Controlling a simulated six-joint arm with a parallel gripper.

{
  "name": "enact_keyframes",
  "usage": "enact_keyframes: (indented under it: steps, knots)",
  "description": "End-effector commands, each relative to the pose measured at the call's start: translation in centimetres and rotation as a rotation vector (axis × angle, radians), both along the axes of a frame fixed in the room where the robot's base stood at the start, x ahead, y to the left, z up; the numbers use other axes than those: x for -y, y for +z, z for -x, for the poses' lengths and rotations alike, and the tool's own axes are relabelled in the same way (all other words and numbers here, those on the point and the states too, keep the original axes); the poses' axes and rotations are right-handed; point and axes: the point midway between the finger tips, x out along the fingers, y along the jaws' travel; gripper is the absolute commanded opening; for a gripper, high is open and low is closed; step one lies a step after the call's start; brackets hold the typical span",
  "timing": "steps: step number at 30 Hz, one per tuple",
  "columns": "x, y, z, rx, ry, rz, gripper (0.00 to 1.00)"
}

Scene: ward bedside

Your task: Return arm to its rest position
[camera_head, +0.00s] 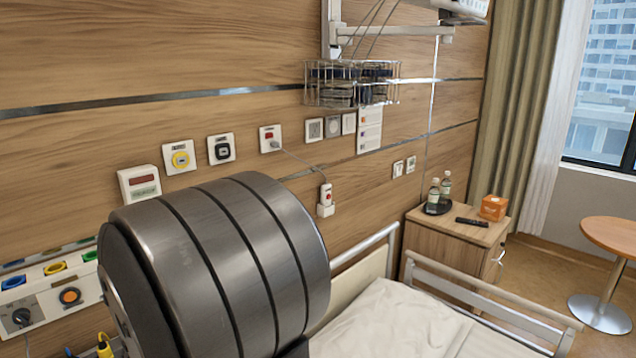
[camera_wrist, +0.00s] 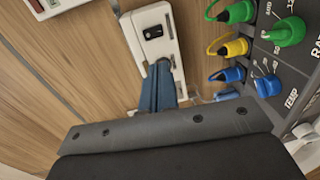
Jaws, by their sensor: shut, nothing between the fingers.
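My gripper (camera_wrist: 160,72) shows in the wrist view, with its narrow blue fingers together and empty. The dark edge with screws and the black body below it are mine and fill the bottom of that view. Behind the fingertips is a white wall unit (camera_wrist: 153,28) with a black socket; I cannot tell whether the fingers touch it. In the head view, a large grey cylindrical link of my arm (camera_head: 215,270) fills the lower left middle and hides part of the wall and bed. My gripper is not visible there.
A panel with coloured connectors (camera_wrist: 290,70) is right of my fingers. In the head view, a railed bed (camera_head: 400,320) lies right of my arm. Beyond are a bedside cabinet (camera_head: 450,240) with small items and a round table (camera_head: 612,235). A wire basket (camera_head: 350,85) hangs on the wall.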

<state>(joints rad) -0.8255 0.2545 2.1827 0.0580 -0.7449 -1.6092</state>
Motion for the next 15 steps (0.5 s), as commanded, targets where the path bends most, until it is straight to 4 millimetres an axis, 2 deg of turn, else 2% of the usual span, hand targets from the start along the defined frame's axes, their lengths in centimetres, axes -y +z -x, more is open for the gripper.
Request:
enact_keyframes:
  steps: [15]
  knots:
    - [-4.1,-1.4,-1.5,-0.270,0.004,0.054,0.00]
